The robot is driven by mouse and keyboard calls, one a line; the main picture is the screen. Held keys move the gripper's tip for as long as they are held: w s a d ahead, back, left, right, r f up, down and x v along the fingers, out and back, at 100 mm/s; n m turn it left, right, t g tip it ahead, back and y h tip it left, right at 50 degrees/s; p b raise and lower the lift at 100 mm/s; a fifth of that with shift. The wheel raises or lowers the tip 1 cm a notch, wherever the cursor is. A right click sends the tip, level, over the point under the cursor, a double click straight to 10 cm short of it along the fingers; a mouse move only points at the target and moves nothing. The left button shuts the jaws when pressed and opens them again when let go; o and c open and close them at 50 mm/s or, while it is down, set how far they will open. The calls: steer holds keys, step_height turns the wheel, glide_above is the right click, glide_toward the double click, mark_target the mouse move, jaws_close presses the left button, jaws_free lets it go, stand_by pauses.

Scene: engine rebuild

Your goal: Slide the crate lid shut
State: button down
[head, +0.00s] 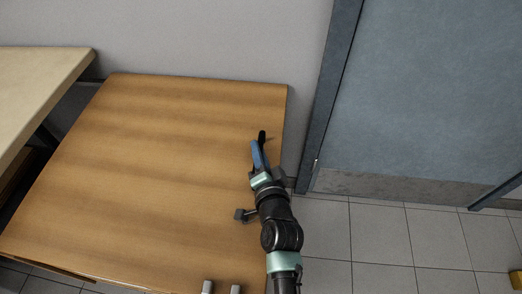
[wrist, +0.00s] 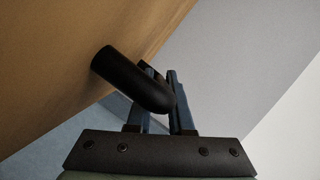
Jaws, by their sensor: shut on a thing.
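A broad wooden panel (head: 150,150), seemingly the crate lid, lies flat across the middle of the head view. A black bar handle (head: 262,136) stands near its right edge; it shows large in the wrist view (wrist: 128,78). My gripper (head: 257,150) is shut on this handle, its blue fingers on either side of the bar. In the wrist view the fingers (wrist: 160,85) are partly hidden behind the handle's rounded end. The panel also fills the upper left of the wrist view (wrist: 55,65). The crate's inside does not show.
A pale table (head: 40,75) stands at the left, close to the panel. A grey wall (head: 190,35) runs behind. A blue-grey door (head: 440,90) in a dark frame is at the right.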

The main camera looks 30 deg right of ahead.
steer(key=shift+s+d+f, duration=0.15)
steer(key=shift+d, duration=0.15)
steer(key=c, duration=0.8)
jaws_free()
steer(key=shift+s+a, duration=0.1)
steer(key=shift+s+a+r, duration=0.1)
steer(key=shift+s+r, duration=0.15)
steer(key=shift+s, duration=0.05)
steer(key=p+v, duration=0.1)
steer(key=v, duration=1.1)
